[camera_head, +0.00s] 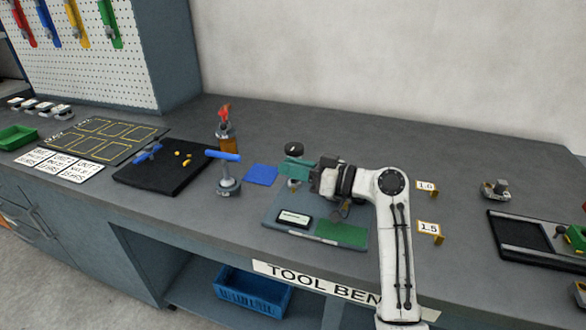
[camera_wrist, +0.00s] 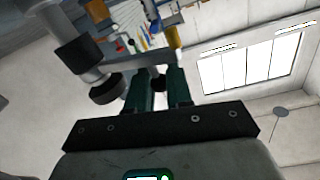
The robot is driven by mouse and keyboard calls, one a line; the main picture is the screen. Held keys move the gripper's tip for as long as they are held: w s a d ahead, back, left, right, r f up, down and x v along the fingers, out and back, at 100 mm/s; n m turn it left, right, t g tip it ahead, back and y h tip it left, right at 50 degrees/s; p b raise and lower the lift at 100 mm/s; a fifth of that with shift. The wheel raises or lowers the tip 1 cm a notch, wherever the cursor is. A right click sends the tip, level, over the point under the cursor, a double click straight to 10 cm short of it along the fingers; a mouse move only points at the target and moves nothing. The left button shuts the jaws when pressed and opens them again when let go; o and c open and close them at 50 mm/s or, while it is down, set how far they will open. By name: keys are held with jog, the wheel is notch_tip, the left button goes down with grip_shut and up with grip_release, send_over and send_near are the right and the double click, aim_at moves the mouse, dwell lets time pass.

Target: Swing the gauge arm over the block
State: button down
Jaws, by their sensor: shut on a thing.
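My gripper (camera_head: 294,168) has teal fingers and reaches left over the back of the grey-blue gauge base (camera_head: 278,214). In the wrist view my gripper (camera_wrist: 160,74) is closed around a small dark part of the gauge arm (camera_wrist: 159,84). The gauge's grey post with black collars (camera_wrist: 74,45) stands to the left there, with a black round knob (camera_wrist: 108,89) beside the fingers. A black round top (camera_head: 294,149) shows just behind my fingers in the head view. The base carries a dark display (camera_head: 293,218) and a green pad (camera_head: 341,233). I cannot make out the block for certain.
A blue-handled tool on a round stand (camera_head: 228,184), an amber bottle (camera_head: 226,131) and a blue pad (camera_head: 261,174) stand left of the gauge. A black tray (camera_head: 165,176) lies farther left.

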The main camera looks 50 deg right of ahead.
jog(key=c, duration=1.1)
grip_release()
jog(key=v, duration=1)
jog(key=shift+s+d+b, duration=0.1)
jog(key=shift+s+b, duration=0.3)
